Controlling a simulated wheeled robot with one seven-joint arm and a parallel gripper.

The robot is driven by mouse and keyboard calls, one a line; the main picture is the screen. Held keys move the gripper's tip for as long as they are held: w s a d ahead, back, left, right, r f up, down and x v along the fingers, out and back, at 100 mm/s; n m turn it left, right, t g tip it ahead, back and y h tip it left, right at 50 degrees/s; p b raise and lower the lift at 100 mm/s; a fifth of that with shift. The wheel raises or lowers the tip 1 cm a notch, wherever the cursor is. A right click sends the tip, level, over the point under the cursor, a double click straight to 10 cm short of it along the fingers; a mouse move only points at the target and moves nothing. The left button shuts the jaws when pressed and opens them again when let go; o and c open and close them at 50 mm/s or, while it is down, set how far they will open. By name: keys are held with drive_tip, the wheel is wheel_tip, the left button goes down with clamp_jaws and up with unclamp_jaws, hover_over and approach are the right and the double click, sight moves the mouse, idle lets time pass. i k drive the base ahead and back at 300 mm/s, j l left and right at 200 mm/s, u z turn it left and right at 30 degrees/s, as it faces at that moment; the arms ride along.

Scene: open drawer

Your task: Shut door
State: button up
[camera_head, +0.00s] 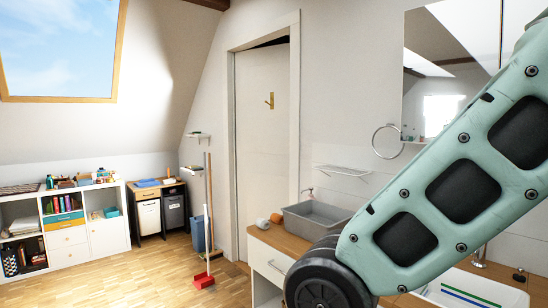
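A white door (262,150) with a small brass-coloured hook stands in a white frame (294,120) on the wall right of centre. Its top edge slants against the frame, and a dark gap shows above it, so it looks ajar rather than flush. No handle shows on it. The lower right of the door is hidden by the counter and basin. My pale green arm link crosses the right side of the view in front of the counter. My gripper is not in view.
A wooden counter with a white drawer (270,262) and a grey basin (311,218) stands before the door's right side. A red broom (204,280) and blue bin (198,234) stand left of the door. White shelves (128,235) line the far left; wooden floor (120,288) is free.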

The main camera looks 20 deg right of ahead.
sight(263, 74)
drive_tip(key=i+j+u, duration=0.2)
drive_tip(key=i, duration=0.15)
drive_tip(key=i+u, duration=0.15)
drive_tip(key=i, duration=0.2)
drive_tip(key=i+j+u, duration=0.1)
drive_tip(key=i+u, duration=0.2)
drive_tip(key=i, duration=1.7)
drive_tip(key=i+z, duration=0.2)
drive_tip(key=i, duration=0.3)
drive_tip(key=i+z, duration=0.2)
drive_tip(key=i, duration=0.3)
drive_tip(key=i+j+z, duration=0.2)
drive_tip(key=i, duration=0.25)
drive_tip(key=i+j+z, duration=0.25)
drive_tip(key=i, duration=0.25)
drive_tip(key=i+l+z, duration=0.2)
drive_tip(key=z, duration=0.2)
drive_tip(key=i+z, duration=0.7)
drive_tip(key=z, duration=0.15)
drive_tip(key=i+z, duration=0.4)
drive_tip(key=i+j+z, duration=0.2)
drive_tip(key=z, duration=0.25)
drive_tip(key=i+j+z, duration=0.1)
drive_tip(key=i+z, duration=0.3)
drive_tip(key=i+j+z, duration=0.2)
drive_tip(key=i+z, duration=0.2)
